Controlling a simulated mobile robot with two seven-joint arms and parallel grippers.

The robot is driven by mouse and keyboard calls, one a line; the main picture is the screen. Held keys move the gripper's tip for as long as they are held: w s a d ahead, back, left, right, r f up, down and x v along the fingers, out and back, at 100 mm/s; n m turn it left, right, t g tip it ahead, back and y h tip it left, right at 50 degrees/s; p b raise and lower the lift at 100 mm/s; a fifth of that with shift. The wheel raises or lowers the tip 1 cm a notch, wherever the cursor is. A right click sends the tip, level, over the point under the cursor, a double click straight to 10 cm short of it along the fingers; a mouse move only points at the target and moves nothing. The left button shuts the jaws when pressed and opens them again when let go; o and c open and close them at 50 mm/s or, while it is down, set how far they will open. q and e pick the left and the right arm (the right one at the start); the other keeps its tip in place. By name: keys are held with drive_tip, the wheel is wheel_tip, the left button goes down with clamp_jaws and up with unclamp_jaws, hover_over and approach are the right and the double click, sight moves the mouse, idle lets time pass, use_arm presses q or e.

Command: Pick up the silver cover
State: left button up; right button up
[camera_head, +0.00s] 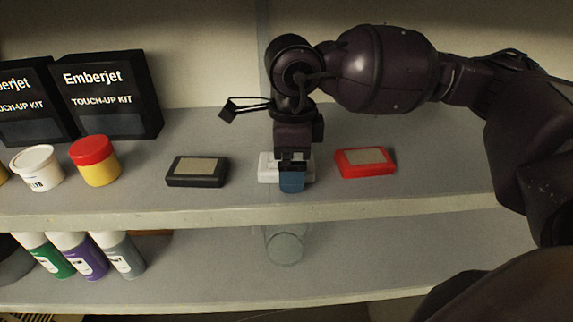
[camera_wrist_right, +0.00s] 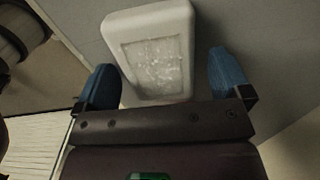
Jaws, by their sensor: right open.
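The silver cover (camera_head: 267,168) looks like a pale, flat box with a rounded rim. It lies on the upper shelf between a black cover and a red cover. In the right wrist view the silver cover (camera_wrist_right: 153,52) shows a speckled inset panel. My right gripper (camera_head: 291,183) is over it and hides part of it in the head view. In the wrist view the blue fingertips of the right gripper (camera_wrist_right: 165,82) are apart, one on each side of the cover's near end, with gaps visible. My left gripper is not in view.
A black cover (camera_head: 197,171) lies to the left and a red cover (camera_head: 365,162) to the right on the shelf (camera_head: 430,185). A red-lidded jar (camera_head: 95,162), a white tub (camera_head: 37,170) and black boxes (camera_head: 108,95) stand farther left. A clear glass (camera_head: 285,247) is on the lower shelf.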

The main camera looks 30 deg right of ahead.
drive_tip(key=c, duration=1.2)
drive_tip(key=shift+o, duration=0.2)
